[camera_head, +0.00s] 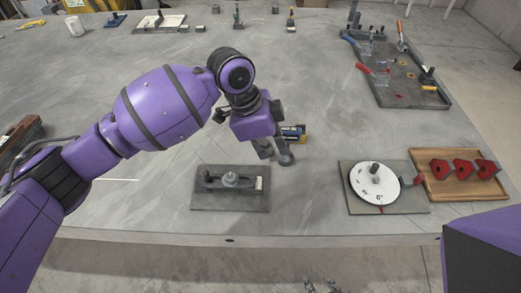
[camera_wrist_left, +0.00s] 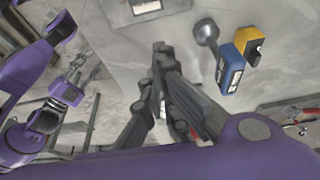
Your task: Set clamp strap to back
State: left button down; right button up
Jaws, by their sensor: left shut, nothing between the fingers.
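A flat grey clamp fixture (camera_head: 230,202) lies near the table's front edge in the head view. It carries a dark bar, which looks like the clamp strap (camera_head: 209,183), with a round grey knob (camera_head: 230,179) at its middle and a pale label at its right end. Part of the fixture (camera_wrist_left: 145,10) shows at the top of the left wrist view. My left gripper (camera_head: 267,153) is to the right of and behind the fixture, apart from it; its fingers (camera_wrist_left: 158,48) are together and empty. My right gripper (camera_head: 321,286) shows small at the bottom edge, its jaw state unclear.
A blue-handled tool with a grey head (camera_wrist_left: 230,68) and a yellow block (camera_wrist_left: 252,47) lie close to my left gripper. A white dial on a plate (camera_head: 375,184) and a wooden tray (camera_head: 430,190) with red pieces stand right. Table left of the fixture is clear.

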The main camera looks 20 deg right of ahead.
pick_arm(q)
jog(key=x, duration=0.9)
jog(key=shift+s+f, duration=0.25)
jog(key=shift+f, duration=0.15)
jog(key=a, duration=0.2)
jog(key=w+a, duration=0.1)
jog(key=shift+a+r+p, duration=0.15)
jog(key=shift+r+p, duration=0.1)
jog(key=shift+p, duration=0.1)
jog(key=shift+w+a, duration=0.1)
jog(key=shift+a, duration=0.1)
jog(key=a, duration=0.1)
jog(key=w+a, duration=0.1)
jog(key=a, duration=0.1)
jog(key=shift+a+p, duration=0.25)
jog(key=shift+p, duration=0.05)
jog(key=shift+a+f, duration=0.1)
